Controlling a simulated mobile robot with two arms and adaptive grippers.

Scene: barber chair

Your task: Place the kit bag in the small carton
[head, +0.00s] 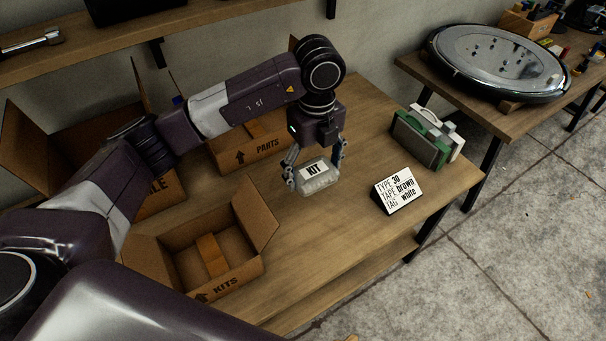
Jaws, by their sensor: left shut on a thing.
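The kit bag (318,181) is a small pale grey packet with a white label reading KIT. My left gripper (316,176) points down and is shut on it, with a finger on each side, over the middle of the wooden table. A carton marked KITS (226,286) stands open to the lower left of the bag, its flaps spread and a strip of brown tape along its bottom. The bag is apart from this carton. My right gripper does not show.
A carton marked PARTS (262,150) and a larger open carton (166,192) stand behind, partly hidden by my left arm. A sign (398,190) reads type 30, tape brown, tag white. Green and white cases (424,139) stand at the table's right end. The table front is clear.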

